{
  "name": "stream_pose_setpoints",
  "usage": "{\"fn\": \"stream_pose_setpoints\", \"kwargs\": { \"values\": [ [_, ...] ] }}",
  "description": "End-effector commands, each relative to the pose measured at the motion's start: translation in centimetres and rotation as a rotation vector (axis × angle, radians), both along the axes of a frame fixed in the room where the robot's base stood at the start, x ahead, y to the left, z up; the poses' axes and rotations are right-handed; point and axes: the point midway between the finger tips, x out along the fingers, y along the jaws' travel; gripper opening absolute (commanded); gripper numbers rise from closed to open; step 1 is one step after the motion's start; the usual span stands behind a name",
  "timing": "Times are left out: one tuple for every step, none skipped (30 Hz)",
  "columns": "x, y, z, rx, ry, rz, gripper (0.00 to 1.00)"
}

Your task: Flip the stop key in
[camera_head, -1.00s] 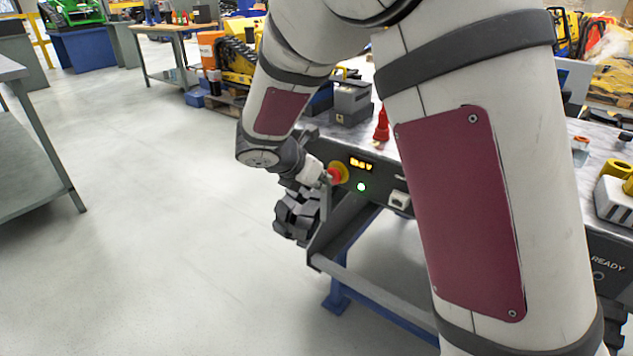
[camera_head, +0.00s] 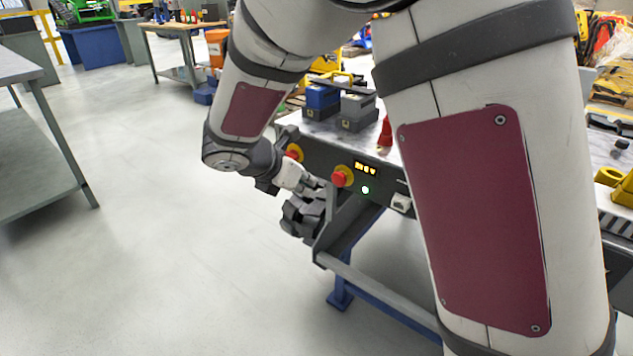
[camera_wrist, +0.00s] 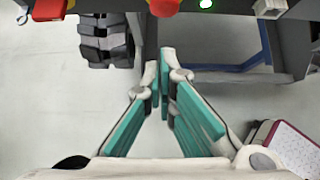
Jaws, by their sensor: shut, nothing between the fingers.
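The control panel (camera_head: 320,164) on the front of the bench carries a red button with a yellow collar (camera_head: 341,177), an amber display, a lit green lamp (camera_head: 365,189) and a small white switch (camera_head: 402,203). A second red and yellow button (camera_head: 293,153) is further left. Which part is the stop key I cannot tell for sure. My gripper (camera_head: 318,184) is just below and left of the collared button, partly hidden by its own wrist. In the wrist view my gripper (camera_wrist: 163,62) is shut and empty; the red button (camera_wrist: 165,6) and white switch (camera_wrist: 270,8) are ahead, cut by the top edge.
A black track tread (camera_head: 302,214) hangs below the panel near my gripper; it also shows in the wrist view (camera_wrist: 105,40). Bench legs (camera_head: 340,292) stand beneath. Blue and grey boxes (camera_head: 357,108) sit on the benchtop. A grey table (camera_head: 40,150) stands left, with open floor between.

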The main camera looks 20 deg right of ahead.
Motion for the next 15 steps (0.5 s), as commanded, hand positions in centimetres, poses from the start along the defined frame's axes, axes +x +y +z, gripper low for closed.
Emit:
{"fn": "stream_pose_setpoints", "kwargs": {
  "values": [
    [-0.4, 0.5, 0.9, 0.000, 0.001, 0.001, 0.00],
    [-0.6, 0.8, 1.1, 0.000, 0.001, 0.001, 0.00],
    [-0.8, 1.1, 1.5, 0.000, 0.001, 0.001, 0.00],
    [-0.9, 1.3, 1.7, 0.000, 0.001, 0.001, 0.00],
    [-1.1, 1.5, 1.9, 0.000, 0.001, 0.001, 0.00],
    [-1.2, 1.7, 2.1, 0.000, 0.001, 0.001, 0.00],
    [-1.3, 1.8, 2.3, 0.000, 0.001, 0.001, 0.00],
    [-1.4, 1.9, 2.4, 0.001, 0.001, 0.000, 0.00],
    [-1.5, 2.0, 2.4, 0.000, 0.001, -0.001, 0.00],
    [-1.5, 2.0, 2.5, 0.000, 0.001, -0.001, 0.00],
    [-1.5, 2.0, 2.5, 0.000, 0.001, -0.001, 0.00],
    [-1.5, 2.1, 2.5, 0.000, 0.001, -0.001, 0.00],
    [-1.5, 2.1, 2.5, 0.000, 0.001, -0.001, 0.00],
    [-1.5, 2.1, 2.5, 0.000, 0.001, -0.001, 0.00],
    [-1.5, 2.1, 2.5, 0.000, 0.002, -0.001, 0.00]
  ]
}}
